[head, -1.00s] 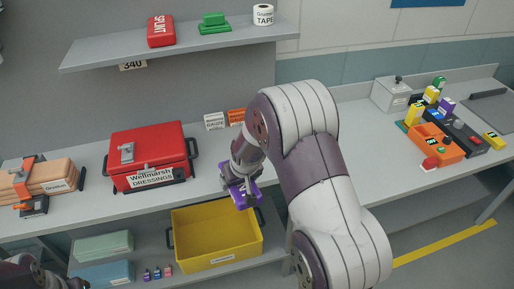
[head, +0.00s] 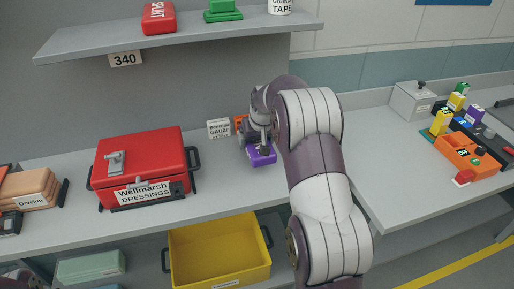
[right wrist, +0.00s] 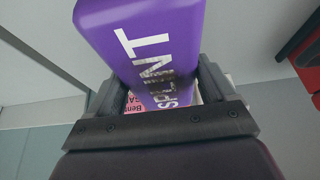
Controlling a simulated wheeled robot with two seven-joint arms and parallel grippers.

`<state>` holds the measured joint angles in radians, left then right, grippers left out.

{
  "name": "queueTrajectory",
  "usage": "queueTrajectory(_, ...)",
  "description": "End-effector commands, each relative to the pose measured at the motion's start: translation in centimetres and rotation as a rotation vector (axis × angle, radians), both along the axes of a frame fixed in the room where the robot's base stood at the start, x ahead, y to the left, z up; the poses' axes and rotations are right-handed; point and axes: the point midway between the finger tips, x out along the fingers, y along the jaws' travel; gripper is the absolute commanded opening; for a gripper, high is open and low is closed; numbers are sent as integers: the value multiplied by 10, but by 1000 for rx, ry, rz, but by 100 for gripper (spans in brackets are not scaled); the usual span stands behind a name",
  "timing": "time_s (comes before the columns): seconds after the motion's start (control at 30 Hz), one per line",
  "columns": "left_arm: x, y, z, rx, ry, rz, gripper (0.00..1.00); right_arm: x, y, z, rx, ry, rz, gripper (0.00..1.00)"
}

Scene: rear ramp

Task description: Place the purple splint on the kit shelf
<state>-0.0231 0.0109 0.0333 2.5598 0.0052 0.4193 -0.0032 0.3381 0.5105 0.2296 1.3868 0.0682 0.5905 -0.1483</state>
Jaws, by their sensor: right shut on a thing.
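The purple splint (head: 262,157) is held in my right gripper (head: 258,143), above the counter behind the yellow bin. In the right wrist view the splint (right wrist: 150,40) lies between both fingers of the gripper (right wrist: 155,88), with its white SPLINT lettering showing; its far end is cut off by the top edge. The kit shelf (head: 90,45) is the grey upper shelf, above and left of the gripper. It bears a red splint (head: 158,18), a green item (head: 222,13) and a tape roll (head: 279,6). My left gripper is not in view.
A red dressings case (head: 142,160) stands on the counter (head: 225,200) below the shelf. A gauze box (head: 218,128) stands just left of my right gripper. The yellow bin (head: 220,247) is below the counter. The shelf is bare left of the red splint.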

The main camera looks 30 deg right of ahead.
Motion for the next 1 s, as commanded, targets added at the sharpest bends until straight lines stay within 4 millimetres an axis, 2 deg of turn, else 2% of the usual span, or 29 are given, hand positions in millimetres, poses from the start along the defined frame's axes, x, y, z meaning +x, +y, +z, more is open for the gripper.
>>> queueTrajectory(0.1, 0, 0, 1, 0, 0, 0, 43, -1, 1, -25, 3, 7, -1, 52)
queueTrajectory(0.2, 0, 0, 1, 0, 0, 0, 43, -1, 1, -34, 2, 3, 0, 52)
queueTrajectory(0.57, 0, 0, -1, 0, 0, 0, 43, -1, 0, -40, 1, 3, 0, 52)
queueTrajectory(0.6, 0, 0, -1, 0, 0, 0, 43, -1, 0, -39, 1, 3, 0, 97)
queueTrajectory(0.63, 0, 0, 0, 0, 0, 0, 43, -1, 0, -39, 1, 3, 0, 100)
queueTrajectory(0.87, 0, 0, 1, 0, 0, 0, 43, -1, 0, -36, 1, 3, 0, 100)
queueTrajectory(1.0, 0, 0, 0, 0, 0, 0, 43, -8, 2, -17, 0, 0, 0, 100)
